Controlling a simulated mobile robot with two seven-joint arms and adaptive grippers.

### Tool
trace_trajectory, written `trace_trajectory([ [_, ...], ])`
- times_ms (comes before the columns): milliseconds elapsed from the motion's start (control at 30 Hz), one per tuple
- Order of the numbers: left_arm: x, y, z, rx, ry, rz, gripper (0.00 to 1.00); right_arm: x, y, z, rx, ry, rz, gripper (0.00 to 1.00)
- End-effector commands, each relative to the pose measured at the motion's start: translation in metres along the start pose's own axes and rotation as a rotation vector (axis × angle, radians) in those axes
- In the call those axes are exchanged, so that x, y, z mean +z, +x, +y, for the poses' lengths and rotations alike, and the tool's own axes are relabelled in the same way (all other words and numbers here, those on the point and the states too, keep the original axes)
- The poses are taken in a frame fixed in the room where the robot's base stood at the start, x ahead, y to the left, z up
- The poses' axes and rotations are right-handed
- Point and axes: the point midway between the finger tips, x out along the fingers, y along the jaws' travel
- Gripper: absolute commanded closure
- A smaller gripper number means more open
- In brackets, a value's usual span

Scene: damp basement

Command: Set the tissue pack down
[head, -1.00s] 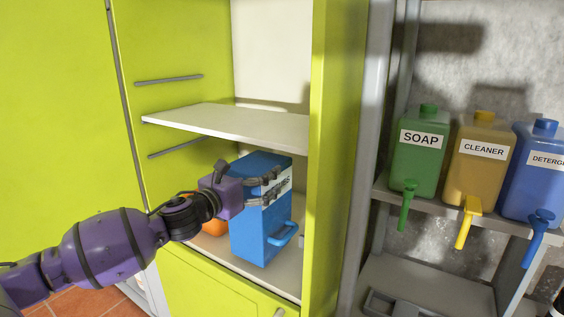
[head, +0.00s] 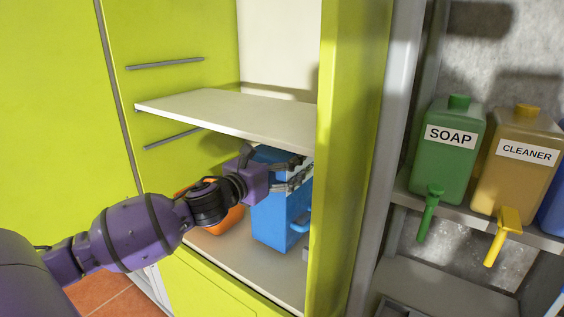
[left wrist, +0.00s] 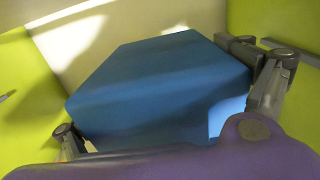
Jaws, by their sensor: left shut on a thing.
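The tissue pack (head: 272,217) is a blue box with a blue handle low on its front and a pale label mostly covered by fingers. My left gripper (head: 298,174) is shut on its upper part. The pack is upright inside the green cupboard, below the white middle shelf (head: 225,112) and over the lower shelf (head: 240,262). I cannot tell whether its base touches. In the left wrist view the blue pack (left wrist: 150,85) fills the middle, with a finger at each side. My right gripper is not in view.
An orange object (head: 222,221) stands on the lower shelf left of the pack, partly behind my arm. The cupboard's green right side (head: 345,160) is close to the pack. Outside, green soap (head: 445,155) and yellow cleaner (head: 520,165) jugs stand on a grey rack.

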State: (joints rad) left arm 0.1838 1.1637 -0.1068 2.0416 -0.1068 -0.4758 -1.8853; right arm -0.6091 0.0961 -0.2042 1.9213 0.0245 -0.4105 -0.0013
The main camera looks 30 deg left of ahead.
Motion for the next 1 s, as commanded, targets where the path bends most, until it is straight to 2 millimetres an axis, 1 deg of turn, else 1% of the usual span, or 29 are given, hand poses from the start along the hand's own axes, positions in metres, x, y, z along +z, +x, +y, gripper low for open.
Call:
trace_trajectory([
  [67,-0.005,-0.002,-0.004,-0.001,-0.003,0.0,0.69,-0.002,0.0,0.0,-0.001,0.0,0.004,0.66],
  [200,-0.011,-0.005,-0.009,-0.002,-0.002,-0.002,0.69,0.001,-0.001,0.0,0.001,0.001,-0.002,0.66],
  [367,-0.012,-0.005,-0.01,-0.002,0.0,-0.002,0.69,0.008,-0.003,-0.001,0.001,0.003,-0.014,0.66],
  [633,-0.016,-0.005,-0.01,-0.002,-0.002,0.0,0.69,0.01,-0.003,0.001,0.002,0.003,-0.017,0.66],
  [667,-0.017,-0.005,-0.01,-0.001,-0.002,0.003,0.04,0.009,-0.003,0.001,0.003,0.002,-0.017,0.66],
  [700,-0.017,-0.005,-0.01,-0.001,-0.002,0.003,0.0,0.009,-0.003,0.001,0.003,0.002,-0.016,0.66],
  [1000,-0.017,-0.005,-0.01,-0.001,-0.002,0.002,0.0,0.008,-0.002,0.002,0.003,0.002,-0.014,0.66],
])
